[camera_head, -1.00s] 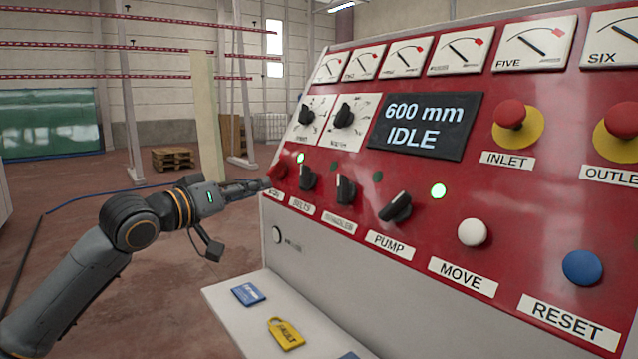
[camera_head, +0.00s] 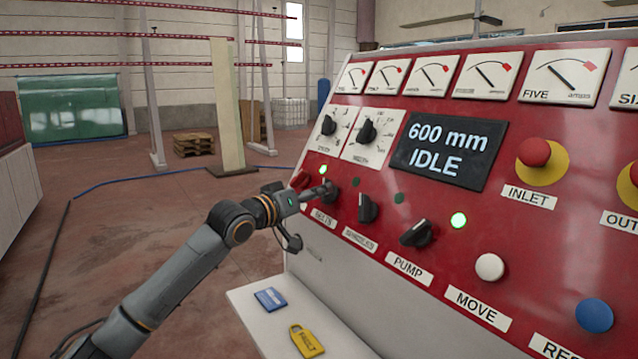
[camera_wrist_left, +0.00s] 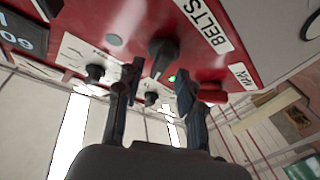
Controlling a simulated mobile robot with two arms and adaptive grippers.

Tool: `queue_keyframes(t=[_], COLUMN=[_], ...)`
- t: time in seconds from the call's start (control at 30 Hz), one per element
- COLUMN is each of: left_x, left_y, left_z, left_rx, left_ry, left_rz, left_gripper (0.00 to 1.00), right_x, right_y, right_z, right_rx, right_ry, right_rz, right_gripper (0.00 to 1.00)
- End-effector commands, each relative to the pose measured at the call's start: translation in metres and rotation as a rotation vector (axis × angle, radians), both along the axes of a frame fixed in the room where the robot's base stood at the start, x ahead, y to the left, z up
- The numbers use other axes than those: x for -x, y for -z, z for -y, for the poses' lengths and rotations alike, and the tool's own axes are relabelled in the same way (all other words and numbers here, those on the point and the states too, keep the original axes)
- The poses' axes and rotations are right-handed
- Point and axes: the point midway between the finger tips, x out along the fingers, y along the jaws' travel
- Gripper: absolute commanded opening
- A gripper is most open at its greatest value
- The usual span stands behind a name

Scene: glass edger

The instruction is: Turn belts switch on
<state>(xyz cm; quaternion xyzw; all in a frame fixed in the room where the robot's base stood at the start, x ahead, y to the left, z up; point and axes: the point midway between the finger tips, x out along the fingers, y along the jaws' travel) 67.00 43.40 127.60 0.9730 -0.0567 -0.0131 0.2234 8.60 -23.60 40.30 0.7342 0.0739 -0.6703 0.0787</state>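The belts switch (camera_head: 331,194) is a black knob on the red panel, above the BELTS label (camera_head: 323,218). In the left wrist view the belts knob (camera_wrist_left: 161,56) is just ahead of my fingertips, roughly between their lines. My left gripper (camera_head: 321,191) is at the knob and partly covers it in the head view. The wrist view shows its two dark fingers (camera_wrist_left: 158,85) apart, with a gap between them. I cannot tell whether they touch the knob. The lamp (camera_head: 355,182) at the knob's upper right is dark. My right gripper is out of view.
The spindles knob (camera_head: 367,209) is close right. The pump knob (camera_head: 416,233) is tilted, its lamp lit. A ledge with a yellow padlock (camera_head: 306,341) is below.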

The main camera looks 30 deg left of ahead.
Motion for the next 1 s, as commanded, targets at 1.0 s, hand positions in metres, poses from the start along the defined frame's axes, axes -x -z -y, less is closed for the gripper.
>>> queue_keyframes(t=[1.0], left_x=[-0.0138], left_y=[0.0003], left_z=[0.0015], left_rx=[-0.016], left_ry=[0.009], left_rz=[0.006], left_gripper=[0.0], right_x=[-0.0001], right_y=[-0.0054], right_z=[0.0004], right_rx=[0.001], right_ry=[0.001], right_rz=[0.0], right_gripper=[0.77])
